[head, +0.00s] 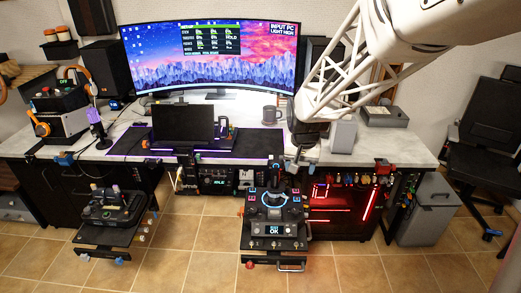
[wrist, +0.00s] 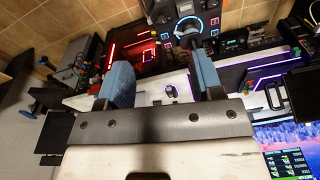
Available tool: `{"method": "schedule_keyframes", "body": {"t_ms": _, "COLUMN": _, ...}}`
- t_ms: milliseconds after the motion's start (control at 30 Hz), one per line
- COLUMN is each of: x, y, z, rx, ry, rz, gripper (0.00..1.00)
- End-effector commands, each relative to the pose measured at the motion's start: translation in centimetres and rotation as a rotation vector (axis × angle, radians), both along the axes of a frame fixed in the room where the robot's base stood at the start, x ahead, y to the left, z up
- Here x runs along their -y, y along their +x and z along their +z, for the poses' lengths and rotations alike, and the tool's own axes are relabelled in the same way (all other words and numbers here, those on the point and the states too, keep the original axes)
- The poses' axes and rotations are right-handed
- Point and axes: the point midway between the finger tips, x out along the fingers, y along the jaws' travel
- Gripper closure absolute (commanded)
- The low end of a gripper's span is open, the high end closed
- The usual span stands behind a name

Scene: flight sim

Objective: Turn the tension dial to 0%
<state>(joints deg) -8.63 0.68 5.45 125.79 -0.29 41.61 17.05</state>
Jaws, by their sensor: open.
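My gripper (wrist: 163,78) is open and empty, with two blue fingers spread apart in the wrist view. In the head view my gripper (head: 302,155) hangs over the desk's front edge, behind and above the right control unit. That black control unit (head: 262,230) has a stick, a blue-lit ring (head: 273,198), knobs and a small screen (head: 274,230) ending in "OK". It also shows at the top of the wrist view (wrist: 180,12), beyond the fingers and apart from them. Which knob is the tension dial, and its reading, I cannot tell; no percentage is legible there.
A second control unit (head: 108,210) stands at the left. A red-lit case (head: 340,210) and a grey bin (head: 428,212) stand right.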

Motion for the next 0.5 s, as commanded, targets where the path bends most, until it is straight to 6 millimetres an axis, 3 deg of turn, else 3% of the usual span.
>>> {"method": "schedule_keyframes", "body": {"t_ms": 500, "x": -4.8, "y": 7.8, "z": -8.5, "rx": -0.041, "ry": 0.003, "rz": -0.036, "gripper": 0.4}}
